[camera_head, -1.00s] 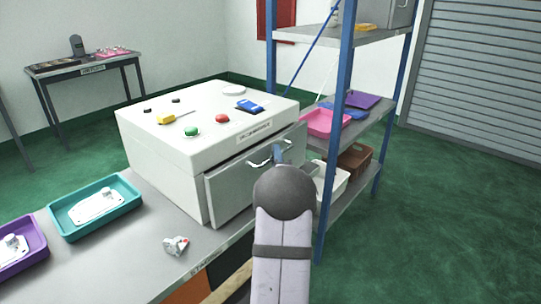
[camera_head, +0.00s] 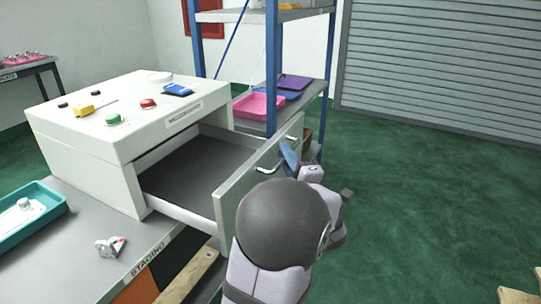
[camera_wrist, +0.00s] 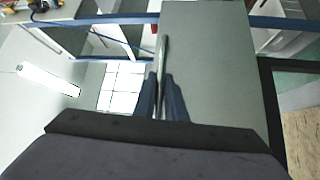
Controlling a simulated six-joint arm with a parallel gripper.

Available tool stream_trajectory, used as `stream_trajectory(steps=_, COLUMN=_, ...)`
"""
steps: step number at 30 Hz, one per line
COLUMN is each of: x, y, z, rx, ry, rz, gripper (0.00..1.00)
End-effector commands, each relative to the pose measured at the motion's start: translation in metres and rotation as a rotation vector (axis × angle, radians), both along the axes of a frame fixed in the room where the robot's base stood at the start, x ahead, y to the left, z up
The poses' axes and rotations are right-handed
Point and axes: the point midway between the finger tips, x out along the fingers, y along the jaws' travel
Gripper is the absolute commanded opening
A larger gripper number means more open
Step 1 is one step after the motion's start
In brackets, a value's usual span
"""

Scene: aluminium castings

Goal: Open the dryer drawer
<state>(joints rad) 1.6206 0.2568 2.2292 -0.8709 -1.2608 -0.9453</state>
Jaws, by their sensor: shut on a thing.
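The dryer (camera_head: 120,130) is a white box on the bench with a grey-fronted drawer (camera_head: 232,205). The drawer stands well out of the box, and its dark, empty-looking inside (camera_head: 200,165) shows. The drawer's bar handle (camera_head: 264,168) is on the outer face. My gripper (camera_head: 290,155) is at that face, partly hidden behind my arm. In the wrist view, my gripper's blue fingers (camera_wrist: 162,100) are closed on either side of the metal handle bar (camera_wrist: 162,60).
A blue-post shelf (camera_head: 272,70) with a pink tray (camera_head: 258,106) stands close behind the drawer. A teal tray (camera_head: 45,238) and a small metal casting (camera_head: 110,246) lie on the bench (camera_head: 165,232).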

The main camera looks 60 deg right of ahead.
Motion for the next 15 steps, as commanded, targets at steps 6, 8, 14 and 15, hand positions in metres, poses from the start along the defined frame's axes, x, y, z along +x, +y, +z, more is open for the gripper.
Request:
stream_trajectory(steps=6, x=-0.0050, y=0.0001, z=-0.0011, rx=0.003, ry=0.001, rz=0.002, gripper=0.00)
stream_trajectory(steps=8, x=-0.0048, y=0.0001, z=-0.0010, rx=0.003, ry=0.001, rz=0.002, gripper=0.00)
stream_trajectory(steps=14, x=-0.0044, y=0.0001, z=-0.0008, rx=0.003, ry=0.000, rz=0.002, gripper=0.18)
stream_trajectory(steps=15, x=-0.0044, y=0.0001, z=-0.0007, rx=0.002, ry=0.001, rz=0.001, gripper=0.18)
